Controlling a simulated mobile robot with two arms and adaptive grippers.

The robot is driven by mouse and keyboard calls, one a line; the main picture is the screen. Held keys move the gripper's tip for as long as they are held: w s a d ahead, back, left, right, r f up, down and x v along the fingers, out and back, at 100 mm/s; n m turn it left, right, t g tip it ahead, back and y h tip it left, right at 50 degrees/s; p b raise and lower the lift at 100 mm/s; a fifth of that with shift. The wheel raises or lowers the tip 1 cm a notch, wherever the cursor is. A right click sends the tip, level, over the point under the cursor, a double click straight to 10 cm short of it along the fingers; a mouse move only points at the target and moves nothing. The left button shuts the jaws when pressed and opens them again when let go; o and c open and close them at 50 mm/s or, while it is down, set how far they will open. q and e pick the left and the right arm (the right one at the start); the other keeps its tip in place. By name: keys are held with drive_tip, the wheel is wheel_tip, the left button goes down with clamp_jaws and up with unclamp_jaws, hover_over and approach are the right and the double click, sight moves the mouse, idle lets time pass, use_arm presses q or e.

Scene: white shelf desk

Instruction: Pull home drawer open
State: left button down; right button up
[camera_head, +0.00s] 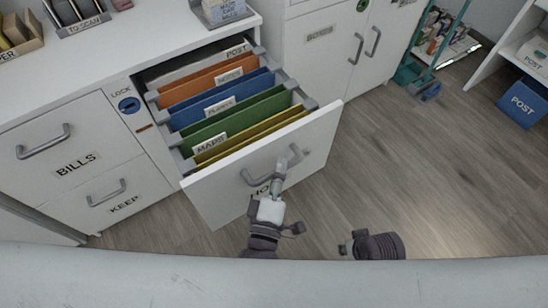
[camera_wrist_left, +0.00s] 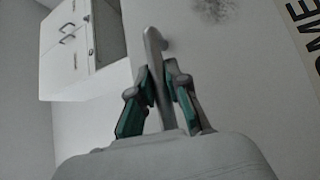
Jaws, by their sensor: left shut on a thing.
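The home drawer (camera_head: 312,150) stands pulled out from the white desk, its front label partly hidden by my gripper. Colored hanging folders show inside it, with labels such as "POST", "NOTES" and "MAPS". My left gripper (camera_head: 279,172) is at the grey bar handle (camera_head: 250,181) on the drawer front. In the left wrist view its fingers (camera_wrist_left: 160,85) are shut on the handle (camera_wrist_left: 152,48), one on each side. Part of the word "HOME" (camera_wrist_left: 304,30) shows at the right of that view. My right gripper (camera_head: 345,246) is low in the head view, apart from the drawer; its fingers are mostly unclear.
The "BILLS" drawer (camera_head: 75,140) and "KEEP" drawer (camera_head: 122,208) are shut at the left, beside a blue lock (camera_head: 129,105). A white cabinet (camera_head: 318,60) stands behind. Wooden floor (camera_head: 430,170) is clear in front.

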use_arm(q)
drive_tip(key=shift+s+d+f, duration=0.1)
drive_tip(key=shift+s+d, duration=0.05)
drive_tip(key=shift+s, duration=0.1)
drive_tip(key=c, duration=1.1)
unclamp_jaws()
drive_tip(key=shift+c, duration=0.2)
drive_tip(key=shift+s, duration=0.1)
drive_tip(key=v, duration=1.2)
